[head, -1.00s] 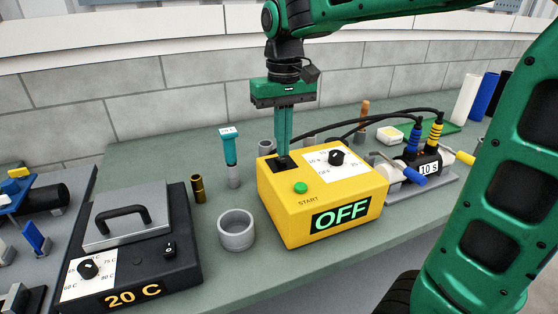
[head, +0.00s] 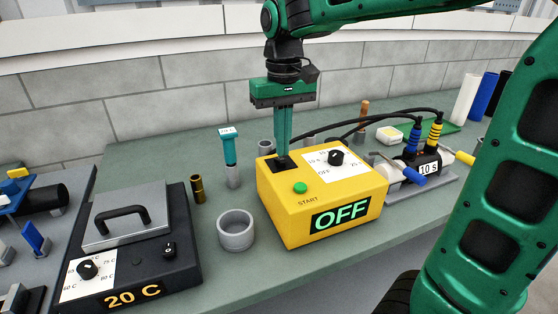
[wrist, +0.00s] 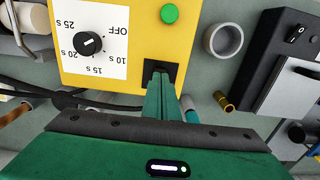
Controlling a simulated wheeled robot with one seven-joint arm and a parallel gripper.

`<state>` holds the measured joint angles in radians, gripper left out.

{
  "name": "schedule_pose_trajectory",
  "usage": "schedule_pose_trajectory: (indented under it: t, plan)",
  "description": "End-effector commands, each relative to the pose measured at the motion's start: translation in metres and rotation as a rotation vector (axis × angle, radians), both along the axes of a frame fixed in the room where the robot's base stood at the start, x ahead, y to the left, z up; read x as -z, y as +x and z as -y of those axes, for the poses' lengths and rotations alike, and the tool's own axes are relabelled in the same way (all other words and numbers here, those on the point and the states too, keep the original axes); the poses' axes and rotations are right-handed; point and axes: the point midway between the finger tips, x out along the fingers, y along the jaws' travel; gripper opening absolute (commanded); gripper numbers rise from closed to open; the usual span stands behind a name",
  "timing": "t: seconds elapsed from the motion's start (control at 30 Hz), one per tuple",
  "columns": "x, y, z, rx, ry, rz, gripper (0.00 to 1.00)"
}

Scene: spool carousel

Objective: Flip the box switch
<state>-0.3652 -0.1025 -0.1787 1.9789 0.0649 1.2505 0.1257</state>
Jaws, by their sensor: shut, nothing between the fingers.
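The yellow box (head: 290,215) stands on the bench and its front display reads OFF. A green START button (head: 300,188) and a black dial (head: 336,158) on a white scale are on its top. The box switch (head: 281,162) is a black patch at the top's back left corner; it also shows in the wrist view (wrist: 150,75). My gripper (head: 283,152) is shut and empty, pointing down with its fingertips at the switch. In the wrist view the fingertips (wrist: 161,78) overlap the switch, so its lever position and any contact are hidden.
A black heater (head: 130,255) reading 20 C stands left. A grey cup (head: 236,230), a brass tube (head: 198,189) and a teal-capped vial (head: 230,152) stand between it and the box.

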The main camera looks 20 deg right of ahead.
Motion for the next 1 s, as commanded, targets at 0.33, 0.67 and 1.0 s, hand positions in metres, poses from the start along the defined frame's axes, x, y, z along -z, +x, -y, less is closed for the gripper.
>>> schedule_pose_trajectory:
  t: [0.33,0.67,1.0]
  plan:
    - [0.0005,0.0000,-0.0001,0.000,0.000,0.000,0.00]
    - [0.0047,-0.0001,-0.0002,0.000,0.000,-0.001,0.00]
    - [0.0092,0.0000,-0.0003,-0.001,0.000,-0.001,0.00]
